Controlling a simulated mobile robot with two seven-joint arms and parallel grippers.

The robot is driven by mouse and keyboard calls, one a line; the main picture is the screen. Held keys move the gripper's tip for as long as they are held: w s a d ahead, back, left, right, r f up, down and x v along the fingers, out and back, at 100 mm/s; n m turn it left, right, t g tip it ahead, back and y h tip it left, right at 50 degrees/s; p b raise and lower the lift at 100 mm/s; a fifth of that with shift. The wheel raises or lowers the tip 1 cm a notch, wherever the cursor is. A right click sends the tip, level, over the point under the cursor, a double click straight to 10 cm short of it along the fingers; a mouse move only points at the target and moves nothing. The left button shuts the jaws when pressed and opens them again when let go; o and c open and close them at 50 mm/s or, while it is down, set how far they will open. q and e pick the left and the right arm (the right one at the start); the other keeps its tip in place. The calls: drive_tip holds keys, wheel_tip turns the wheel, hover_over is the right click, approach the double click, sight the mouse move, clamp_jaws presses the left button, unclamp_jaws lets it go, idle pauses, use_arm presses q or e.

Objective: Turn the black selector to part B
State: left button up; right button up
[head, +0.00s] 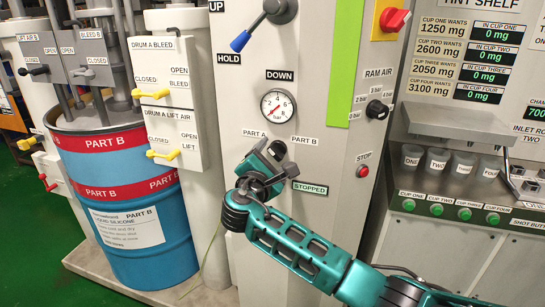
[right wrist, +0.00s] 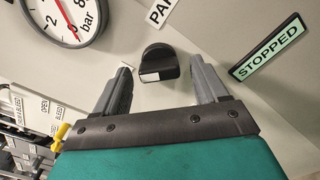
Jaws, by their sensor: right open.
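The black selector (right wrist: 159,62) shows in the right wrist view as a rounded knob with a white mark on its lower left. It stands on the grey panel just beyond my right gripper's fingertips. In the head view the selector (head: 277,149) is partly hidden by my right gripper (head: 272,168), below the PART A label (head: 254,134) and the PART B label (head: 305,141). My right gripper (right wrist: 158,85) is open, its fingers on either side of the knob's line and apart from it. Which label the selector points at is unclear. My left gripper is out of view.
A pressure gauge (head: 278,104) sits above the selector. The green STOPPED sign (head: 310,188) is at its lower right, with a red stop button (head: 362,171) farther right. A blue PART B drum (head: 127,200) stands left, beside yellow-handled valves (head: 150,94).

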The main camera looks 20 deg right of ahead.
drive_tip(key=shift+w+d, duration=0.1)
drive_tip(key=shift+w, duration=0.05)
drive_tip(key=shift+c, duration=0.2)
drive_tip(key=c, duration=1)
